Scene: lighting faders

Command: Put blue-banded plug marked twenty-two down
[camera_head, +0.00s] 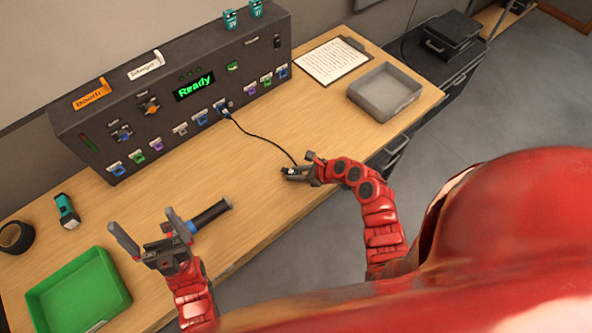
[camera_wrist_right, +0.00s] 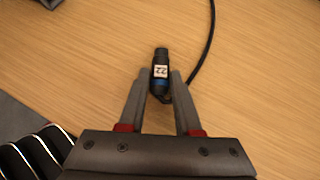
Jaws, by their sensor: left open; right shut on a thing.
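The black plug (camera_wrist_right: 160,68) has a blue band and a white label that reads 22. My right gripper (camera_wrist_right: 161,76) is shut on it, one finger on each side. In the head view my right gripper (camera_head: 296,168) is over the front part of the wooden table, and the plug is largely hidden by the fingers. I cannot tell whether the plug touches the table. A black cable (camera_head: 262,138) runs from the plug to the console's front. My left gripper (camera_head: 142,220) is open and empty near the table's front left.
The dark console (camera_head: 170,85) with a green "Ready" display stands at the back. A black cylinder (camera_head: 212,213) lies right of my left gripper. A green tray (camera_head: 78,295), teal torch (camera_head: 67,211), grey tray (camera_head: 384,91) and clipboard (camera_head: 332,60) are around. The table between console and right gripper is mostly clear.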

